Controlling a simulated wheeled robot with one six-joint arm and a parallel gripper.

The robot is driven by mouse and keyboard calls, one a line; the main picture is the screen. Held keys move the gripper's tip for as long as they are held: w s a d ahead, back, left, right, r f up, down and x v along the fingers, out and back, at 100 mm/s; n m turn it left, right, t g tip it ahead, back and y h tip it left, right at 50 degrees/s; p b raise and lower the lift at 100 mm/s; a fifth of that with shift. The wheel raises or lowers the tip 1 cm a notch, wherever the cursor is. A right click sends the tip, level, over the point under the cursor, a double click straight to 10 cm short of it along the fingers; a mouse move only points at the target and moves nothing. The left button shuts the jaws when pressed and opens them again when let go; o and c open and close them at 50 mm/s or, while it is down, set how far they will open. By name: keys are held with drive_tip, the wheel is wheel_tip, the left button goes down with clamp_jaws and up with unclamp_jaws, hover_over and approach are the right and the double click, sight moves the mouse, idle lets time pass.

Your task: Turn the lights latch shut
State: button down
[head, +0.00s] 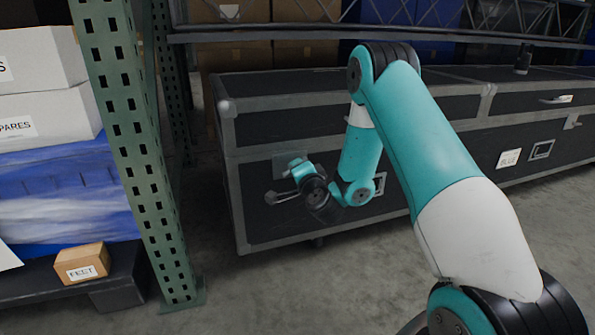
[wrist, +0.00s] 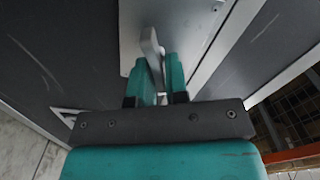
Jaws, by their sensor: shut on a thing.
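A black flight case (head: 250,215) with grey metal edging stands on the floor. A light grey latch plate (head: 283,160) shows on its front face, partly behind my gripper (head: 296,165). In the wrist view the latch's grey lever (wrist: 150,45) stands out from its plate (wrist: 130,25). My gripper (wrist: 159,78) is shut on this lever, with one teal finger on each side. The lever's lower part is hidden between the fingers. I see no readable "lights" label on this case.
A second black case (head: 530,130) with a white label and metal fittings stands at right. A green rack post (head: 130,130) rises at left, beside shelves with boxes. A small brown box (head: 82,263) sits low there. The concrete floor in front is clear.

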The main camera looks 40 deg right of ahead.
drive_tip(key=shift+d+f+m+b, duration=0.1)
drive_tip(key=shift+f+m+b, duration=0.1)
drive_tip(key=shift+m, duration=0.95)
drive_tip(key=shift+f+m+b, duration=0.15)
drive_tip(key=shift+m+b, duration=0.05)
drive_tip(key=shift+m, duration=0.95)
drive_tip(key=c, duration=1.2)
unclamp_jaws()
drive_tip(key=shift+c, duration=0.2)
